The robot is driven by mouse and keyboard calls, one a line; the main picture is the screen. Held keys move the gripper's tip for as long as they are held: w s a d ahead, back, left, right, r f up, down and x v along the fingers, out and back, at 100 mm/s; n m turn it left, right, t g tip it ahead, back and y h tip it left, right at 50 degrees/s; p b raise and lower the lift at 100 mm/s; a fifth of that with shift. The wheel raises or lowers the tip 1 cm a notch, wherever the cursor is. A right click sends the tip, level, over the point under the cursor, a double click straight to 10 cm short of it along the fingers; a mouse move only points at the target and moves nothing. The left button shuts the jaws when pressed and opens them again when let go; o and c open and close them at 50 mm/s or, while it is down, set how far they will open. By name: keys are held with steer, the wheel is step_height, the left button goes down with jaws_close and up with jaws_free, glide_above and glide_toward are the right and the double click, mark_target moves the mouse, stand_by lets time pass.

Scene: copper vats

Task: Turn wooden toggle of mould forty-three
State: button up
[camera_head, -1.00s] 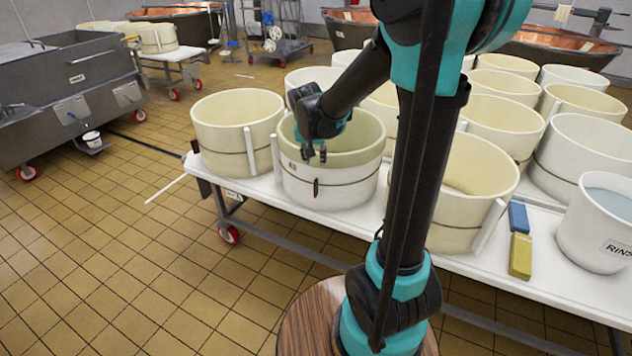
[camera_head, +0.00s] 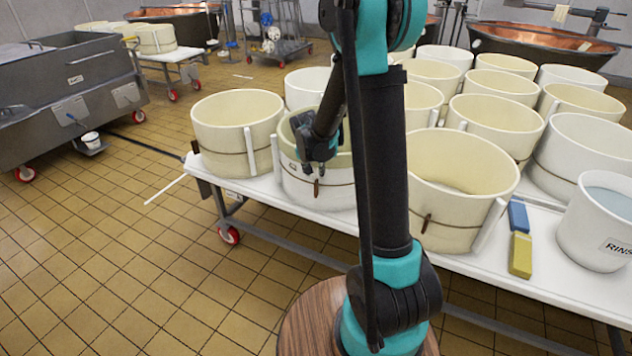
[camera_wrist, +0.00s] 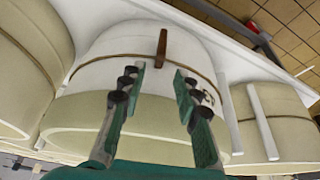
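The mould in front of my gripper is a white round tub (camera_head: 330,196) in the front row of the table. It also fills the middle of the wrist view (camera_wrist: 110,42). A thin brown cord runs around it. Its brown wooden toggle (camera_wrist: 162,45) sits on the cord, standing along the wall; the toggle also shows in the head view (camera_head: 317,188). A small dark mark on the wall is too small to read. My gripper (camera_head: 315,170) is open and empty at the mould's front wall. In the wrist view, the toggle lies just beyond and between the fingertips (camera_wrist: 158,72).
A similar mould (camera_head: 236,135) stands left, and another (camera_head: 455,200) with its own toggle stands right, partly behind my arm. A blue block (camera_head: 518,216), a yellow block (camera_head: 521,255) and a rinse bucket (camera_head: 600,225) stand on the table at right. Floor in front is clear.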

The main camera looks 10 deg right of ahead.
mark_target(316, 181)
steer(key=shift+x, duration=3.25)
steer(key=shift+c, duration=0.3)
jaws_close()
